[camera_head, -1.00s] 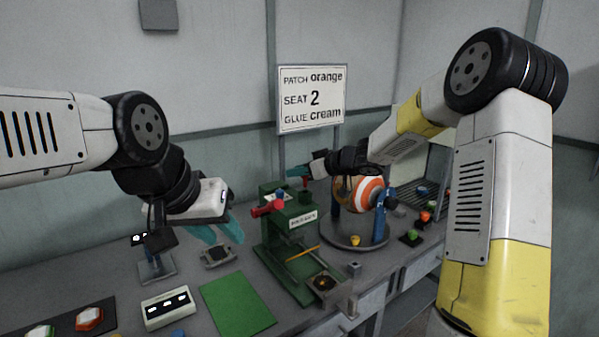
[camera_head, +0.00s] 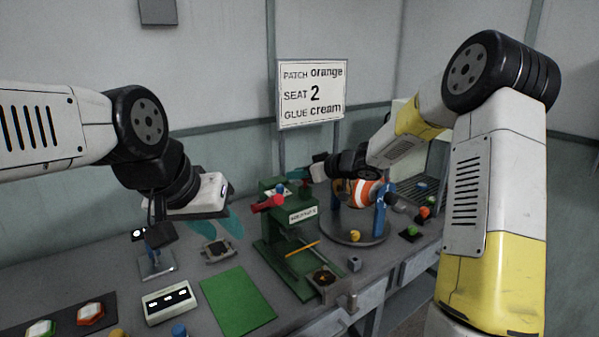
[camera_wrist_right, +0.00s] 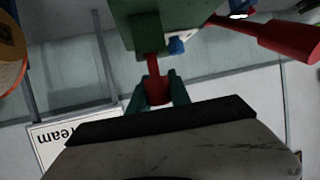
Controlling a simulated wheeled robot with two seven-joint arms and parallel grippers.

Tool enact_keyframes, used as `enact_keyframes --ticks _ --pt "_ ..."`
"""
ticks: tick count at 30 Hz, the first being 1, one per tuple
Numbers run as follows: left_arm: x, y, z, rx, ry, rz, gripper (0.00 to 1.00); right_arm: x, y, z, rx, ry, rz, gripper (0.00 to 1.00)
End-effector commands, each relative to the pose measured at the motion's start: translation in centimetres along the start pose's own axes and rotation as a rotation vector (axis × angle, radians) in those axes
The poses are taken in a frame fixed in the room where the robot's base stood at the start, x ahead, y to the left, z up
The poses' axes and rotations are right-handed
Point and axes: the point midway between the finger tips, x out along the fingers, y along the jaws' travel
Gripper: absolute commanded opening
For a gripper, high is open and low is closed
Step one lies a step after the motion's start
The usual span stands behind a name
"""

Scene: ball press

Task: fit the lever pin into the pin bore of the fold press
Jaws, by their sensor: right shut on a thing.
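The green fold press (camera_head: 273,246) stands on the bench, with a red lever handle (camera_head: 268,203) at its upper left. My right gripper (camera_wrist_right: 158,84) is shut on the red lever pin (camera_wrist_right: 157,92). In the right wrist view the pin's narrower shaft points at a green block (camera_wrist_right: 147,34) of the press and meets its edge. The bore is hidden, so I cannot tell whether the tip is inside it. In the head view my right gripper (camera_head: 301,174) is beside the top of the press. My left gripper (camera_head: 222,230) is open and empty, left of the press.
A striped ball (camera_head: 366,192) sits in a blue-posted stand (camera_head: 381,215) right of the press. A green mat (camera_head: 238,303), a white box with display windows (camera_head: 170,303) and a small grey device (camera_head: 216,251) lie left of it. A sign (camera_head: 311,94) stands behind.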

Motion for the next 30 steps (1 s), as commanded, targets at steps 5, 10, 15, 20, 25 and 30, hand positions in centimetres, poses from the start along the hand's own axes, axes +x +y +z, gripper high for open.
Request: enact_keyframes --ticks 5,10,15,20,25,30 --pt "0.0 0.0 0.0 0.0 0.0 0.0 0.36 0.2 0.0 0.5 0.001 0.0 0.0 0.0" --pt "0.0 0.0 0.0 0.0 0.0 0.0 0.36 0.3 0.0 0.8 0.001 0.0 -0.001 0.0" --pt "0.0 0.0 0.0 0.0 0.0 0.0 0.36 0.5 0.0 1.2 0.001 0.0 0.0 0.0" --pt "0.0 0.0 0.0 0.0 0.0 0.0 0.36 0.7 0.0 1.6 0.001 0.0 0.0 0.0" --pt "0.0 0.0 0.0 0.0 0.0 0.0 0.36 0.8 0.0 2.0 0.001 0.0 -0.001 0.0" --pt "0.0 0.0 0.0 0.0 0.0 0.0 0.36 0.9 0.0 2.2 0.001 0.001 0.0 0.28"
